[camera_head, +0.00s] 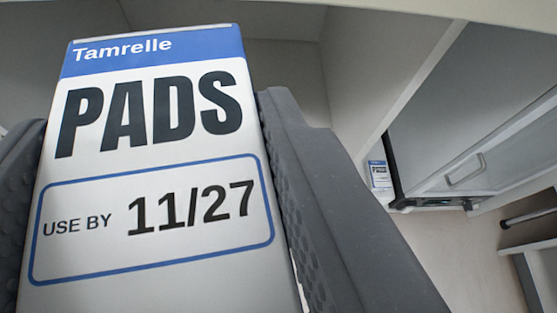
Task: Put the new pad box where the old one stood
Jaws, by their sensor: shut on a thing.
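A white pad box (150,205) with a blue top band fills the left of the view. It reads "Tamrelle PADS, USE BY 11/27". My gripper (157,108) is shut on it, with one dark grey finger against each side. The box stands nearly upright in the picture, leaning slightly. Its lower end is cut off by the frame. A second, small pad box (379,174) with a blue top and the word PADS shows farther off, right of my gripper. Its date is too small to read.
Behind the held box is an empty-looking pale compartment (285,75) with a wall on its right and a board above. At right are a grey door or drawer front with a handle (466,168), a dark bar (528,217) and bare pale floor (450,250).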

